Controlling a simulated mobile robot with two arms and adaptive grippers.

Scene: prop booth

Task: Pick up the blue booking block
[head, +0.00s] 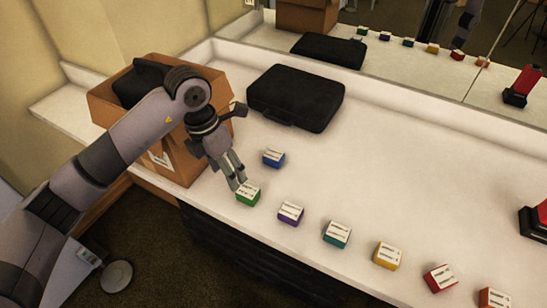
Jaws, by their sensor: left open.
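The blue booking block (273,158) lies on the white counter, set back behind the row of other blocks, with a white label on top. My left gripper (238,183) points down just left of it and in front, with its fingertips close to the green block (248,195). I cannot tell whether the fingertips touch the green block. The left gripper is open and does not hold the blue block. My right gripper is not in view.
Purple (291,213), teal (337,234), yellow (387,255), red (439,278) and orange (494,300) blocks line the front of the counter (400,170). A black case (296,97) lies behind. A cardboard box (176,163) stands left. A red-and-black object (536,222) stands right. A mirror backs the counter.

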